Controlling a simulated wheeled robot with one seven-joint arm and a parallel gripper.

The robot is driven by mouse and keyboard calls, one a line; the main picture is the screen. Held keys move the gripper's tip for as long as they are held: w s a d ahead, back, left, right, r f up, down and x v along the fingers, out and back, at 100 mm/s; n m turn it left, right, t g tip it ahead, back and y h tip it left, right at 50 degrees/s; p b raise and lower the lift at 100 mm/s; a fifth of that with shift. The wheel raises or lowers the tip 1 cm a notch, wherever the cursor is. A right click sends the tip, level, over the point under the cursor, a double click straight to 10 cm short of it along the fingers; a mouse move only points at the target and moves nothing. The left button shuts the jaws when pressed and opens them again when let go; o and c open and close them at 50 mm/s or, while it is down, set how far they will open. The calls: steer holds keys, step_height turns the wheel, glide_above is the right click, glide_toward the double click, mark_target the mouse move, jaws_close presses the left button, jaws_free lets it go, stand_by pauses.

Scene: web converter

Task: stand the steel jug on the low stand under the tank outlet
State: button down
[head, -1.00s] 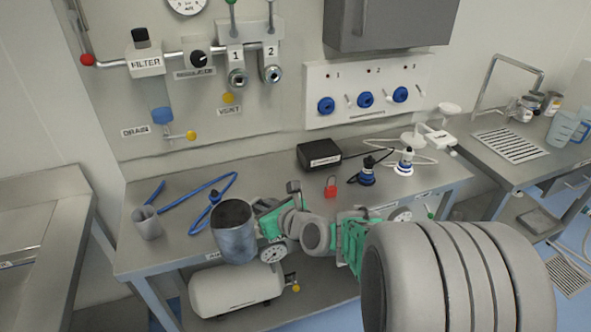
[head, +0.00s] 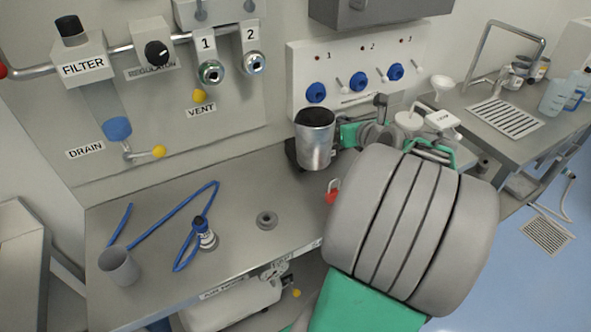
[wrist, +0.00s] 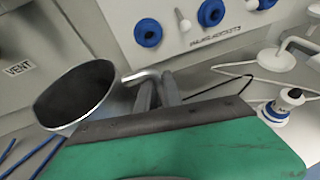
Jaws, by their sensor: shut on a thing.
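The steel jug (head: 316,148) is a shiny cylinder with a dark open top. It is upright or nearly so, apparently above the back of the bench, before the panel of blue knobs. My gripper (wrist: 158,92) is shut on the jug's hooked handle. The jug's rim and dark inside show at the left in the wrist view (wrist: 75,95). A pale tank (head: 230,308) lies under the bench, partly hidden by the bench top, with a yellow knob (head: 296,293) at its right end. I cannot make out a low stand there; my arm covers part of that area.
The bench top (head: 150,215) holds a grey cup (head: 118,265), a blue hose (head: 183,207), a small grey ring (head: 267,220) and a red padlock (head: 333,191). The bench middle is mostly clear. A side counter (head: 480,130) with a slotted drain stands at right.

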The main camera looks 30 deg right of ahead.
step_height(320, 180, down, 10)
steer(key=shift+s+r, duration=0.1)
steer(key=shift+r, duration=0.05)
steer(key=c, duration=1.9)
jaws_free()
steer(key=shift+f, duration=0.2)
steer(key=o, duration=0.4)
steer(key=shift+r, duration=0.15)
